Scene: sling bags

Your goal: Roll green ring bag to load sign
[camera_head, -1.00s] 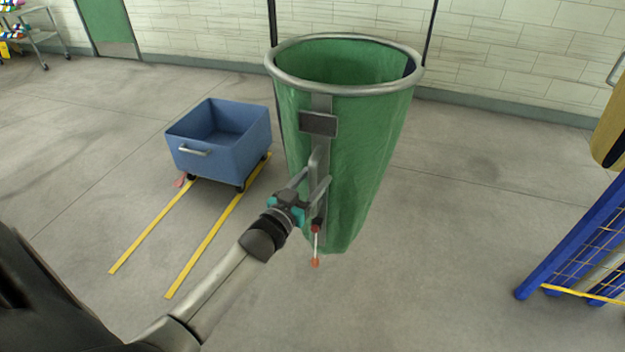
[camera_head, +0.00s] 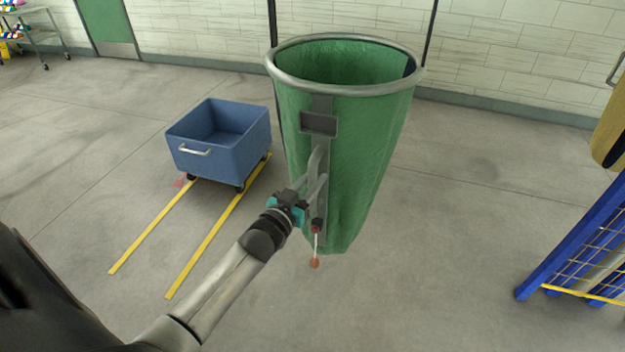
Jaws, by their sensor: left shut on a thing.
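The green ring bag (camera_head: 365,150) hangs upright from a grey metal ring (camera_head: 345,90) in the middle of the head view. A grey bar runs down its near side, with a dark plate (camera_head: 318,123) and a grey handle (camera_head: 316,165) on it. My left gripper (camera_head: 308,188) is shut on this handle, at the bag's near left side. A small rod with red ends (camera_head: 316,246) hangs just below the gripper. My right gripper is out of view. I cannot make out a load sign.
A blue wheeled cart (camera_head: 225,145) stands left of the bag, at the far end of two yellow floor lines (camera_head: 203,252). A blue frame with yellow mesh (camera_head: 575,250) stands at the right. A pale wall is behind. Floor between bag and blue frame is clear.

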